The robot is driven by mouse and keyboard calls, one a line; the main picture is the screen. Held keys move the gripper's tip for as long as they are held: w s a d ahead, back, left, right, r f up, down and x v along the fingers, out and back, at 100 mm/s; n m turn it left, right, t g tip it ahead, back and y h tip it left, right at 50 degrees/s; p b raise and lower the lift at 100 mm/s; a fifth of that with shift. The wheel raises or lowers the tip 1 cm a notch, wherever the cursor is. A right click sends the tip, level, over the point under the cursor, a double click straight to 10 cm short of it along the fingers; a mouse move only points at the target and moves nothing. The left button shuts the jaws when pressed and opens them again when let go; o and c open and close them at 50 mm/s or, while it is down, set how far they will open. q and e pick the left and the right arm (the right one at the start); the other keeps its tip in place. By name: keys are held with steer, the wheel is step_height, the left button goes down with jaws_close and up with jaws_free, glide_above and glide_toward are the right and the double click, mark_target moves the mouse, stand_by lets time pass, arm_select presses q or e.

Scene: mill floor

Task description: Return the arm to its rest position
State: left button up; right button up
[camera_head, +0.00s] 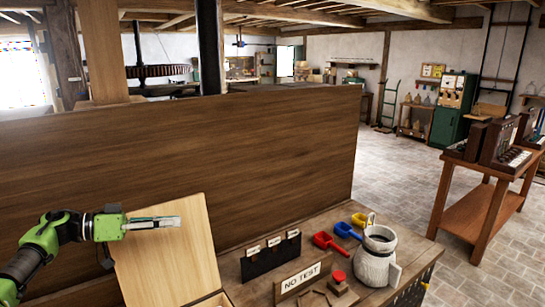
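My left arm comes in from the left, green and black. Its gripper (158,222) points right, in front of a tilted pale wooden panel (165,270). Its grey fingers are seen nearly edge-on, and I cannot tell whether they are open or shut. I see no object held in it. I cannot tell whether it touches the panel. My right gripper is not in view.
A tall brown partition (250,150) stands behind the arm. The bench at front right holds a "NO TEST" sign (301,279), a white jug (376,262), a red scoop (328,243), a blue scoop (346,231) and a yellow scoop (359,219). Open brick floor (400,180) lies beyond.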

arm_select(q)
steer(key=d+f+n+t+y, duration=0.45)
steer(key=d+f+t, duration=0.5)
steer(key=d, duration=0.35)
steer(key=s+a+f+n+g+y, duration=0.25)
steer(key=s+f+y, duration=0.25)
steer(key=s+f, duration=0.35)
steer(key=s+a+f+n+g+y, duration=0.25)
steer(key=s+f+y, duration=0.35)
steer(key=s, duration=0.4)
steer(key=s+a+f+m+g+h, duration=0.1)
steer(key=s+f+m+g, duration=0.2)
steer(key=s, duration=1)
steer(key=s+a+f+g, duration=0.1)
steer(key=s+f+g, duration=0.3)
steer(key=s, duration=0.8)
step_height(320, 180, down, 27)
steer(key=s+g+b, duration=0.2)
steer(key=s+a+f+g+b, duration=0.1)
steer(key=s+a+f+b, duration=0.1)
steer(key=s+f, duration=1.5)
steer(key=shift+s+a+f+m, duration=0.35)
steer(key=shift+a+f, duration=0.05)
steer(key=shift+f, duration=0.55)
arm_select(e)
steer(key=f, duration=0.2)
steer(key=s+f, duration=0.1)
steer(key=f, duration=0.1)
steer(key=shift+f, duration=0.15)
